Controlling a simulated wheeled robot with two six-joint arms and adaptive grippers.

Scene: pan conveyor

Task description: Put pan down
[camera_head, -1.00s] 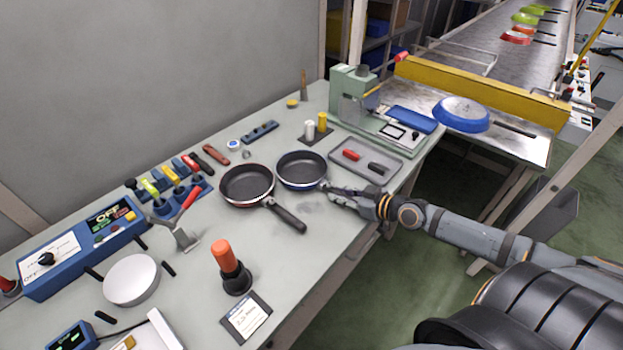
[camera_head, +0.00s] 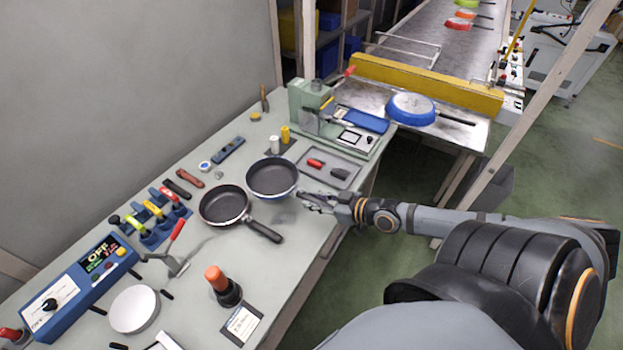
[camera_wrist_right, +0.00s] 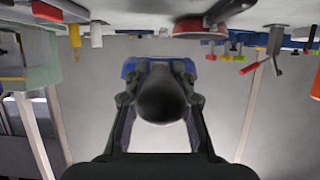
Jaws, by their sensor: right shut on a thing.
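The dark pan with a blue outside (camera_head: 272,177) is held by its handle in my right gripper (camera_head: 318,201). It appears raised above the table, with a soft shadow on the table in front of it. In the right wrist view, my right gripper (camera_wrist_right: 165,100) is shut around the dark round handle, and the pan's blue side (camera_wrist_right: 130,67) shows beyond it. A second pan with a reddish rim (camera_head: 224,204) rests on the table (camera_head: 292,236) to the left, its dark handle pointing toward the front right. My left gripper is not in view.
A grey tray (camera_head: 345,160) with red and black pieces and a green press (camera_head: 305,105) stand to the right behind. Another blue pan (camera_head: 411,107) lies upside down at the conveyor end. A round white plate (camera_head: 134,310) and orange-topped handle (camera_head: 216,279) are in front.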

